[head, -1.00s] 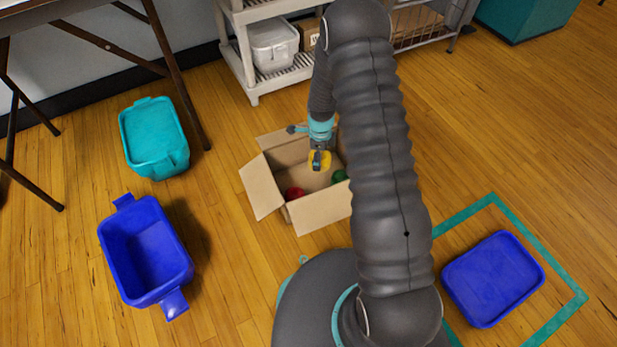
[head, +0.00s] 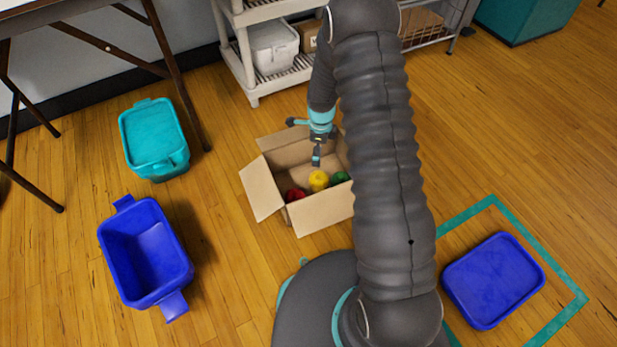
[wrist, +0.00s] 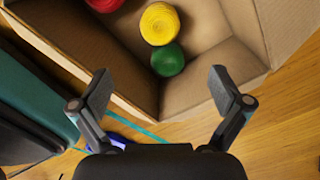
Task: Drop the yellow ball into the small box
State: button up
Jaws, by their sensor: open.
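The yellow ball (head: 319,181) lies in the open cardboard box (head: 259,188), between a red ball (head: 296,195) and a green ball (head: 340,178). In the wrist view the yellow ball (wrist: 160,23) touches or nearly touches the green ball (wrist: 168,60), with the red ball (wrist: 104,4) cut off at the top edge. My gripper (head: 317,158) is above the box, apart from the yellow ball. In the wrist view its two fingers (wrist: 160,87) are spread wide with nothing between them.
A blue bin (head: 122,225) and a teal lidded bin (head: 153,135) stand on the floor at left. A blue lid or tray (head: 493,280) lies inside a teal-taped square at right. A shelf unit (head: 235,52) stands behind the box.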

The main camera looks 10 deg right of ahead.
notch_tip(320, 180, up, 8)
dwell(0.7)
